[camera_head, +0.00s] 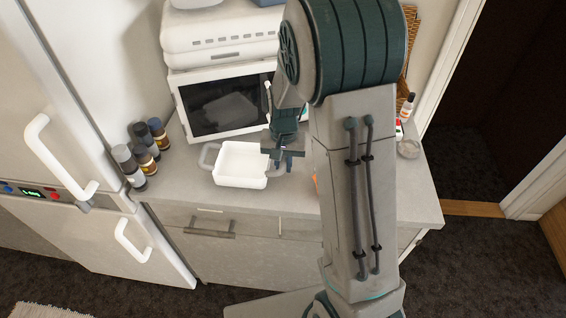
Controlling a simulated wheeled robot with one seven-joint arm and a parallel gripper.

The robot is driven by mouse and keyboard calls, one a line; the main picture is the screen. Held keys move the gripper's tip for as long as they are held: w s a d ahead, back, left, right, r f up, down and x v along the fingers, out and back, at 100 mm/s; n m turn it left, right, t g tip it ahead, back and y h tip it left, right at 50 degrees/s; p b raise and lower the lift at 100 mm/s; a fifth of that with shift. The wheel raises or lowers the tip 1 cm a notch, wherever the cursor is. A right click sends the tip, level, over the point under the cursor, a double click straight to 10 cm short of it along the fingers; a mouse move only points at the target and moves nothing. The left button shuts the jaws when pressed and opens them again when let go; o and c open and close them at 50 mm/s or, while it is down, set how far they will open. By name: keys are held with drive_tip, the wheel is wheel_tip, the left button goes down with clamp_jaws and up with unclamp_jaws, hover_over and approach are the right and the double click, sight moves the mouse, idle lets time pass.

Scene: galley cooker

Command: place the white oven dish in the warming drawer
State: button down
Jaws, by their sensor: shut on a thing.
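The white oven dish (240,180) stands on the counter in front of the microwave, open side up and empty. A grey loop handle shows at its left end. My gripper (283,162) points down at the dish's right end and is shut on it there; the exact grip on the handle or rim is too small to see. A drawer (190,217) with a grey bar handle is in the cabinet front below the counter and looks closed. I cannot tell for sure that it is the warming drawer.
A white microwave (222,100) stands behind the dish, with a white appliance (220,40) on top. Several small bottles (146,148) stand at the counter's left end, beside the fridge (60,120). The counter front (185,195) is bare. My arm covers the right part.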

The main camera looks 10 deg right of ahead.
drive_tip(key=shift+f, duration=0.15)
drive_tip(key=shift+f, duration=0.1)
drive_tip(key=shift+f, duration=0.15)
drive_tip(key=c, duration=1.4)
unclamp_jaws()
drive_tip(key=shift+o, duration=0.2)
drive_tip(key=shift+r, duration=0.2)
